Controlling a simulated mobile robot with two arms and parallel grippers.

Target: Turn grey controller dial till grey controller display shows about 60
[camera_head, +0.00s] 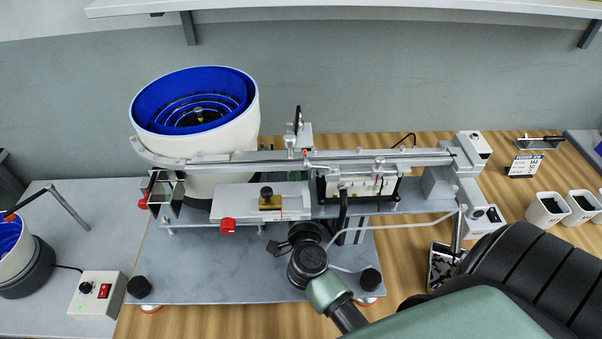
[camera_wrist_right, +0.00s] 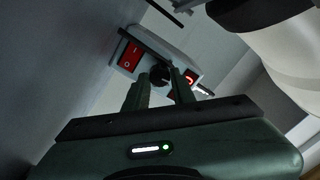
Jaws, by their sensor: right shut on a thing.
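In the right wrist view, the grey controller (camera_wrist_right: 151,44) is a pale box with a red rocker switch (camera_wrist_right: 130,55), a black dial (camera_wrist_right: 160,75) and a small display (camera_wrist_right: 190,77) with red lit digits. The display is partly covered by a finger and cannot be read. My right gripper (camera_wrist_right: 161,80) is shut on the dial, one finger on each side of it. In the head view, my right arm reaches in from the lower right to the feeder's middle; the gripped dial is hidden there. My left gripper is not in view.
In the head view, a feeder with a blue-lined bowl (camera_head: 232,86) and a long rail (camera_head: 390,160) stands over a grey base plate (camera_head: 215,275). Another controller box (camera_head: 98,294) with a red switch sits at the lower left. White bins (camera_head: 548,209) stand at the right.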

